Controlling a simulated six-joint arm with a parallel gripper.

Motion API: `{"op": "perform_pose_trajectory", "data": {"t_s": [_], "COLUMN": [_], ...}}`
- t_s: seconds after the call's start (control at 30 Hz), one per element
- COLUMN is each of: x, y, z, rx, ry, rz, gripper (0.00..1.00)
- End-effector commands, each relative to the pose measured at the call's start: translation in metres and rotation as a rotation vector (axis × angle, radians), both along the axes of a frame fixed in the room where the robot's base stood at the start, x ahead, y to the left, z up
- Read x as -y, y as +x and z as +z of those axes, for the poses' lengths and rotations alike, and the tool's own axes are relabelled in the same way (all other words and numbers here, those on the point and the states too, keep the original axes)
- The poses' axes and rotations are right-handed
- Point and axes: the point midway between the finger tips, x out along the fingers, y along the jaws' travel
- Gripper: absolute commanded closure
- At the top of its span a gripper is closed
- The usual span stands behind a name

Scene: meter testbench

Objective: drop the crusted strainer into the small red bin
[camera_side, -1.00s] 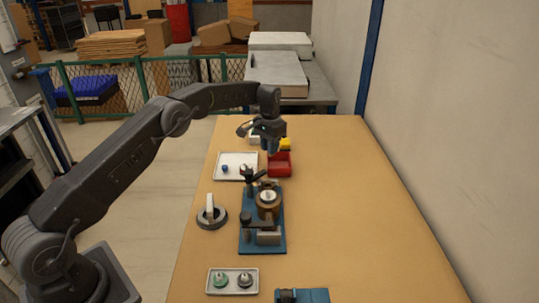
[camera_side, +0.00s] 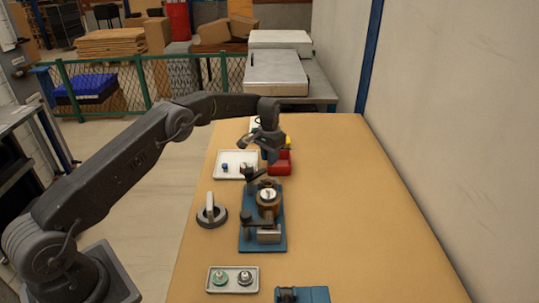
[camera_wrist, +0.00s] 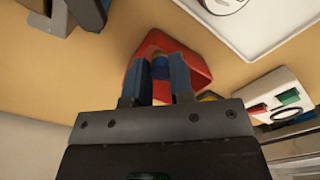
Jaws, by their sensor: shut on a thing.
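The small red bin (camera_side: 283,164) stands on the bench just beyond the blue fixture. It also shows in the wrist view (camera_wrist: 196,62), behind my fingertips. My gripper (camera_side: 270,157) is over the bin in the side view, pointing down. In the wrist view my gripper (camera_wrist: 160,78) has its two blue-grey fingers closed on a small brownish and dark blue piece, which I take for the strainer (camera_wrist: 160,68). Its crust cannot be made out. The strainer is hidden in the side view. Whether it is below the bin's rim I cannot tell.
The blue fixture (camera_side: 246,243) holds a brass-coloured body. The bench's right side is clear.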

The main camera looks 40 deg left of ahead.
Motion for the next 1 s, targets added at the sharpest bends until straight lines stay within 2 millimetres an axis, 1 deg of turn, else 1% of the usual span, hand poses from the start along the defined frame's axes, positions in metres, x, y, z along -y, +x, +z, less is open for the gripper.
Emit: {"op": "perform_pose_trajectory", "data": {"t_s": [0.03, 0.27, 0.57, 0.67, 0.77, 1.0], "x": [0.000, 0.000, 0.000, 0.000, 0.000, 0.000], "y": [0.000, 0.000, 0.000, 0.000, 0.001, 0.001], "z": [0.000, 0.001, 0.004, 0.014, 0.031, 0.084], "rx": [0.000, 0.000, 0.001, 0.003, 0.004, 0.004], "ry": [0.000, 0.000, 0.000, 0.001, 0.001, 0.001], "rz": [0.000, 0.000, 0.000, 0.000, 0.000, 0.000], "gripper": [0.76, 0.54, 0.53, 0.53, 0.53, 0.53]}}
